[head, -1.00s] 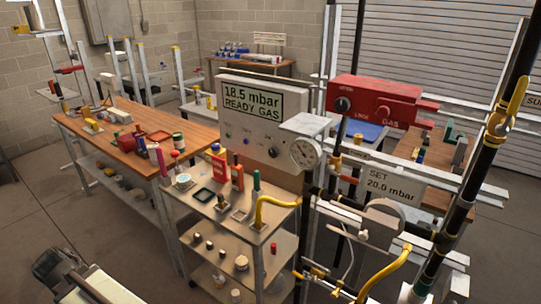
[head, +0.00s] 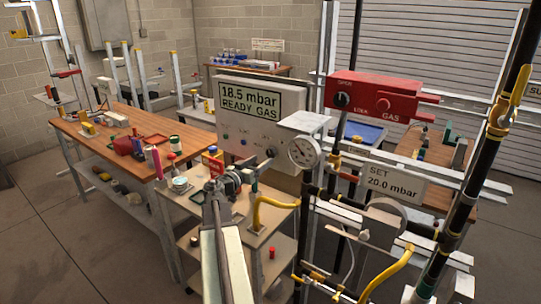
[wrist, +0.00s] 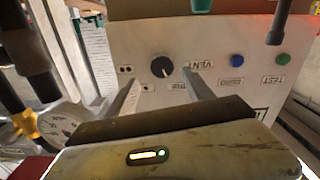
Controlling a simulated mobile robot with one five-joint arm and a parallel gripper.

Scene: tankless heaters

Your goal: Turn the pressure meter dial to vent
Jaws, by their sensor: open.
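The pressure meter (head: 233,128) is a pale box with a green display reading "18.5 mbar READY GAS". Its black dial (head: 271,152) is low at the right of the front. In the wrist view, which looks upside down, the dial (wrist: 162,66) has a white pointer mark, and the VENT label (wrist: 198,65) is printed just right of it. My gripper (wrist: 162,79) is open, with one finger on each side of the dial in that view. Whether the fingers touch the dial cannot be told. In the head view my gripper (head: 256,163) is just left of the dial.
A round gauge (head: 303,152) and vertical pipes stand right of the meter. Blue and green buttons (wrist: 237,60) are beside the dial. A small bench (head: 265,232) with a yellow hose (head: 272,205) is below. The red gas box (head: 382,97) is at the right.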

